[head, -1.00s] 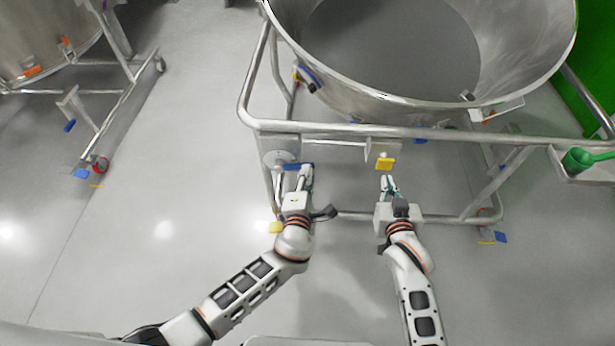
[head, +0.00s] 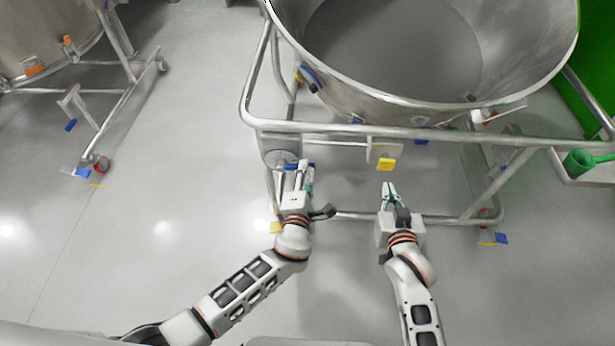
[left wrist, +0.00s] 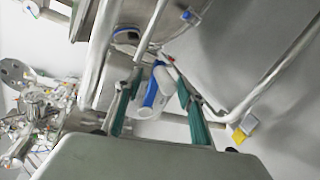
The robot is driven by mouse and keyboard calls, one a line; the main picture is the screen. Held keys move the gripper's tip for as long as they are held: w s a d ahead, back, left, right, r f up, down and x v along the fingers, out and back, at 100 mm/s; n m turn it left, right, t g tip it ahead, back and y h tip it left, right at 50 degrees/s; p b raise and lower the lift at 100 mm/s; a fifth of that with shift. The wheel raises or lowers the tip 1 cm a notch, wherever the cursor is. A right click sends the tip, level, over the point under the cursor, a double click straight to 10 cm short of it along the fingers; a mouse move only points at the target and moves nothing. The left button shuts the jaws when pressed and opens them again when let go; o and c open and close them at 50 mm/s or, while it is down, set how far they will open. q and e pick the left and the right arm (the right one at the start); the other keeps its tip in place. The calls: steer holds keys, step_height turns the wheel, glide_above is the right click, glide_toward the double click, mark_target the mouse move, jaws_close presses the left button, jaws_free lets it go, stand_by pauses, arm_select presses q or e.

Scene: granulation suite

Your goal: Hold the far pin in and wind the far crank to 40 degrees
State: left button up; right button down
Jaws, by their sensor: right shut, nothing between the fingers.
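The yellow pin knob (head: 386,164) sits on a pale bracket under the front rail of the big steel bin's frame; it also shows in the left wrist view (left wrist: 239,136). The crank (head: 279,158), a round disc with a blue grip, is left of it on the same side. My left gripper (head: 305,172) is at the crank grip. In the left wrist view the blue-and-white grip (left wrist: 153,92) lies between its teal fingers, with a gap at the right finger. My right gripper (head: 389,190) is shut and empty, short of the knob and apart from it.
The steel bin (head: 400,50) stands in a tubular frame with a front rail (head: 350,131) and a lower bar. Another bin (head: 45,40) on a frame stands at the left. A green scoop (head: 580,161) lies on a tray at right. The floor between the bins is clear.

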arm_select(q)
steer(key=shift+s+d, duration=0.1)
steer(key=shift+d, duration=0.1)
steer(key=shift+s, duration=0.1)
steer(key=shift+s+d, duration=0.1)
steer(key=shift+s, duration=0.2)
steer(key=f+v, duration=0.2)
steer(key=v, duration=0.7)
steer(key=shift+s+d, duration=0.25)
steer(key=shift+d, duration=0.1)
